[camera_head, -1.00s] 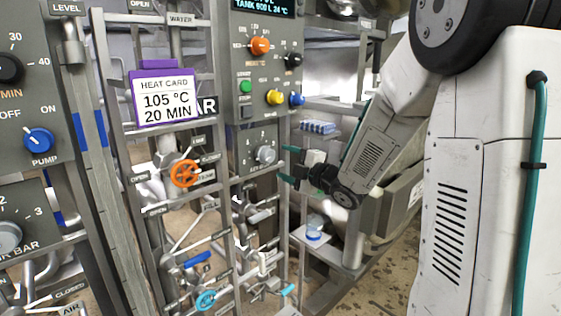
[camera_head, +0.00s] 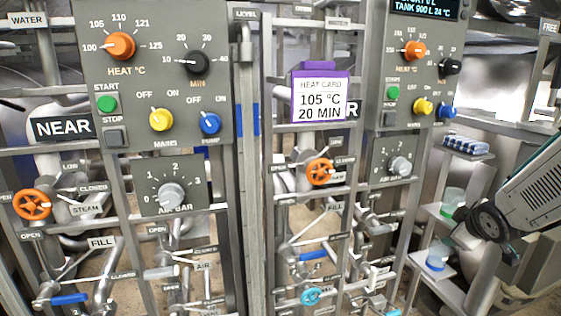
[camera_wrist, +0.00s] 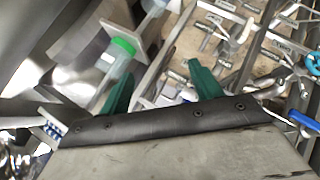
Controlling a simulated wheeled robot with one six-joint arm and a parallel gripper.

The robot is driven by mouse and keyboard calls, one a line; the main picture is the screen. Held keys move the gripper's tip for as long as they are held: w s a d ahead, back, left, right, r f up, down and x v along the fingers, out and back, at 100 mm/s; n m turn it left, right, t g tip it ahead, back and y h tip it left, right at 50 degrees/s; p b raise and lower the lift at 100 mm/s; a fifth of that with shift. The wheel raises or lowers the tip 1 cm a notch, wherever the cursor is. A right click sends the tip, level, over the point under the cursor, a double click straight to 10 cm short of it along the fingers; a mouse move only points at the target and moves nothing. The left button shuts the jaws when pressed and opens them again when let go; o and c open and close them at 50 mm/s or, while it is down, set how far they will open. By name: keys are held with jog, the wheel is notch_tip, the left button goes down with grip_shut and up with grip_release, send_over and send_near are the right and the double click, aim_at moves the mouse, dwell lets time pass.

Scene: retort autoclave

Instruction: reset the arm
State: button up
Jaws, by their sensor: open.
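My gripper (camera_wrist: 159,70) shows in the wrist view as two green fingers spread apart, with nothing held between them. A clear container with a green lid (camera_wrist: 123,46) lies in view just beyond the left finger; I cannot tell the exact gap. In the head view my grey-white arm (camera_head: 545,190) reaches in from the right edge, with its black wrist joint in front of the right-hand shelves. The fingertips are not clear in that view.
Small shelves hold a blue-and-white rack (camera_head: 466,146), a green-tinted jar (camera_head: 452,198) and a blue-based jar (camera_head: 437,256). Control panels (camera_head: 155,75) with knobs, pipe frames and an orange valve wheel (camera_head: 320,171) fill the left and middle. A purple-framed heat card (camera_head: 319,98) reads 105 °C, 20 MIN.

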jog(key=s+a+r+m+g+y, duration=0.1)
jog(key=s+a+r+m+g, duration=0.1)
jog(key=s+a, duration=0.4)
jog(key=s+a+r+m+g+y, duration=0.1)
jog(key=s+a+r+m+g, duration=0.2)
jog(key=s, duration=1.1)
jog(key=s+a+r+m+g, duration=0.2)
jog(key=s+a+g, duration=0.1)
jog(key=s+a, duration=0.6)
jog(key=shift+s+r+y, duration=0.35)
jog(key=shift+s+y, duration=0.05)
jog(key=shift+s, duration=0.25)
jog(key=shift+a, duration=0.1)
dwell(0.6)
